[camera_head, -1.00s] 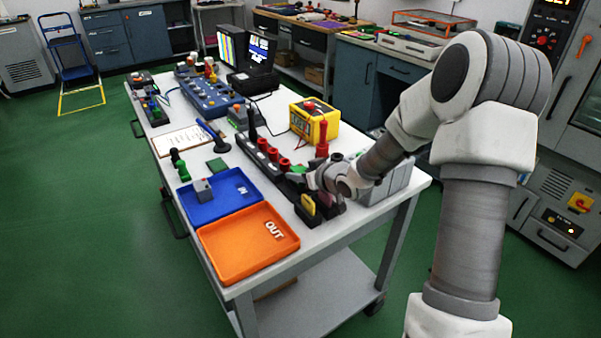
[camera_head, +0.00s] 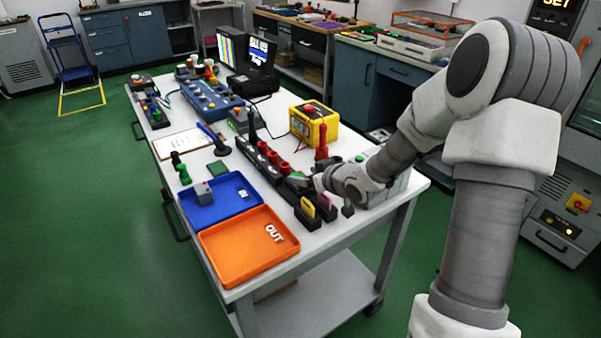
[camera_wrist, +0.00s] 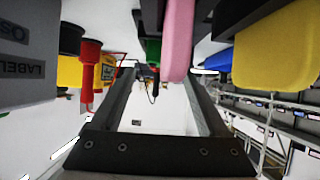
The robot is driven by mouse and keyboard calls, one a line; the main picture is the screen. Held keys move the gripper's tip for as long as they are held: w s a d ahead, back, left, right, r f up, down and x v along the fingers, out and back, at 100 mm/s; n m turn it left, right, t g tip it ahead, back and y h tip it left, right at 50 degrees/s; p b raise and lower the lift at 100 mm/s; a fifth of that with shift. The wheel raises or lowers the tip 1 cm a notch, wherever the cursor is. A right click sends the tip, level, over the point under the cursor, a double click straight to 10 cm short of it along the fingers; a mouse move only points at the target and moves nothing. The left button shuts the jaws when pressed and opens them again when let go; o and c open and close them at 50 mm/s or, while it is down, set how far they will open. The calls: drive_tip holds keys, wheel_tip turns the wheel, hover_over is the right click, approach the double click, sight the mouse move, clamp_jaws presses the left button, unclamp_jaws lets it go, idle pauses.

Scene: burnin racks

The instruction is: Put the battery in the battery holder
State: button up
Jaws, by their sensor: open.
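My gripper (camera_wrist: 160,85) is open and empty in the wrist view, its two dark fingers spread over the white table top. In the head view it is at the near right end of the bench, mostly hidden by my wrist, beside the black stands. A black rack (camera_head: 247,147) with several red round parts (camera_head: 272,156) runs along the bench; I cannot tell whether it is the battery holder. A grey block (camera_head: 203,192) sits at the blue IN tray (camera_head: 224,206). I cannot surely identify the battery.
A yellow piece (camera_head: 307,207) and a pink piece (camera_head: 325,200) stand in black stands close to my gripper; the pink one (camera_wrist: 178,40) hangs into the wrist view. The orange OUT tray (camera_head: 235,262) is at the front.

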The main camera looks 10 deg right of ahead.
drive_tip(key=p+v, duration=0.2)
drive_tip(key=v, duration=0.7)
